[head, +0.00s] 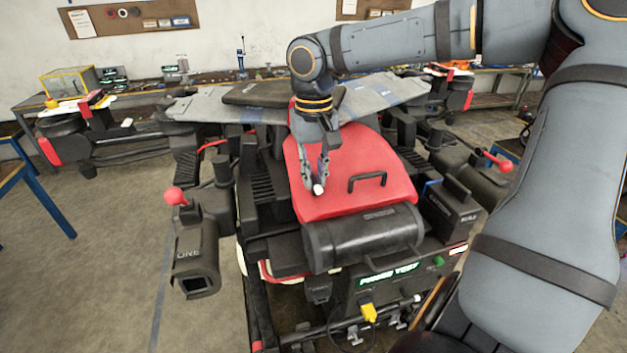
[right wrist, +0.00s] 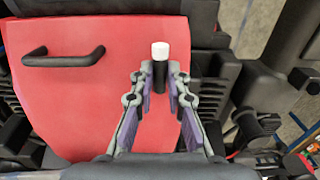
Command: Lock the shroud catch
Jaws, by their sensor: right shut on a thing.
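The red shroud (head: 345,200) covers the top of the drone and has a black handle (head: 367,180). It also shows in the right wrist view (right wrist: 100,105), with the handle at its upper left. The shroud catch is a short black lever with a white tip (head: 319,190), near the shroud's left edge in the head view. In the right wrist view the catch (right wrist: 160,52) stands between my fingertips. My right gripper (head: 317,184) points down and is shut on the catch; it also shows in the right wrist view (right wrist: 157,78). My left gripper is out of view.
A black cylindrical tank (head: 360,238) lies in front of the shroud, above a panel with a green lit display (head: 388,274). Red-knobbed levers (head: 176,196) stand out at both sides. Workbenches line the back wall.

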